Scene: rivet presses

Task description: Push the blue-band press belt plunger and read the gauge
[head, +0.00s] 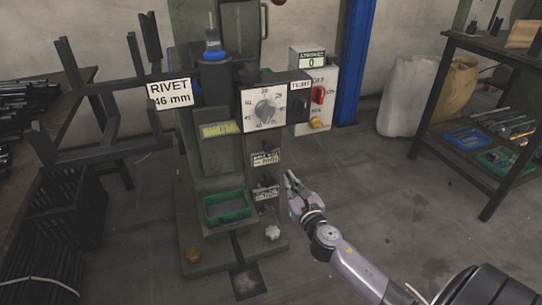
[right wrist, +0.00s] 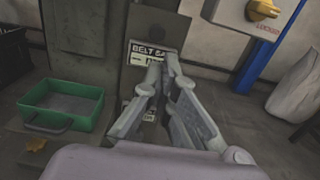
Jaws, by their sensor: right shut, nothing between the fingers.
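The press (head: 205,150) stands in the middle of the head view, with a blue band (head: 214,55) near its top. A white dial (head: 265,108) with a grey knob is on its front. Two small belt labels (head: 266,158) sit lower on its right side; one label (right wrist: 150,52) reads "BELT" in the right wrist view, its rest hidden by my fingers. My right gripper (head: 290,180) is shut and empty, close to these labels. Its fingertips (right wrist: 165,62) overlap the label in the picture; whether they touch a plunger I cannot tell. My left gripper is not in view.
A control box (head: 318,95) with a red knob, a yellow knob and a counter showing 0 is right of the dial. A green tray (head: 227,207) is low on the press. A rack (head: 110,95) stands left, a shelf table (head: 490,60) right. The floor between is clear.

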